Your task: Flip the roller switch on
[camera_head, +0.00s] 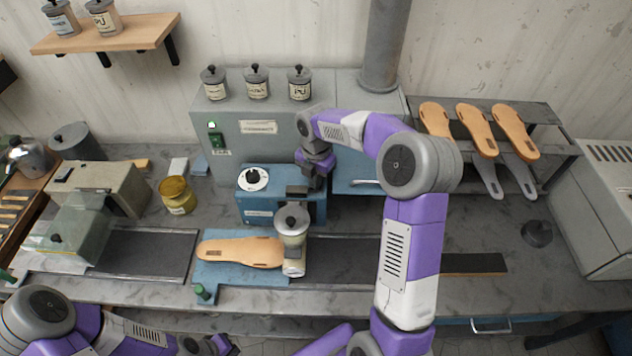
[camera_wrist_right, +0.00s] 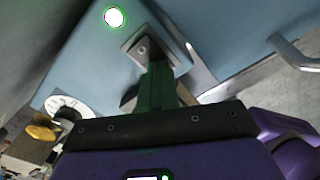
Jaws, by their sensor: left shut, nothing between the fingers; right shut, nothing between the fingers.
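The blue roller machine (camera_head: 258,207), with a white dial (camera_head: 254,179) on its top, stands at the middle of the bench. My right gripper (camera_head: 302,186) is shut and empty, low over its top right part. In the right wrist view, its shut fingers (camera_wrist_right: 160,82) reach to a square metal switch plate (camera_wrist_right: 133,42) with a round stub (camera_wrist_right: 143,49). The fingers cover part of the switch; I cannot tell whether they touch it. A round lamp (camera_wrist_right: 115,17) beside it glows green. My left gripper (camera_head: 218,346) is shut and empty at the bottom edge.
A tan sole (camera_head: 240,252) lies on a blue board (camera_head: 215,279) beside the cream roller (camera_head: 293,250). A yellow jar (camera_head: 177,195) stands left of the machine. A grey cabinet (camera_head: 250,110) with jars stands behind, and a rack of soles (camera_head: 473,129) at right.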

